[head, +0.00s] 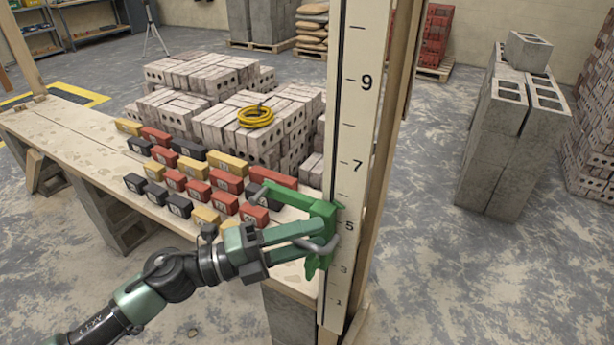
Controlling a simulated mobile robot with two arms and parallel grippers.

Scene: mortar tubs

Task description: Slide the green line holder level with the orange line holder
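The green line holder (312,208) sits against the white numbered staff (353,130), near its 5 mark. It has a long green arm reaching left and a lower green part below my fingers. My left gripper (328,240) comes in from the left, with its fingers closed around the middle of the holder. The fingers hide part of the holder. I cannot make out the orange line holder for certain; a small orange piece (4,79) shows at the far left edge. My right gripper is not in view.
A long plank bench (75,140) carries several red, black and yellow blocks behind my arm. Stacked bricks with a yellow hose coil (255,117) stand behind it. A wooden post (26,55) stands at the left. Grey blocks (500,145) stand right; the floor between is clear.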

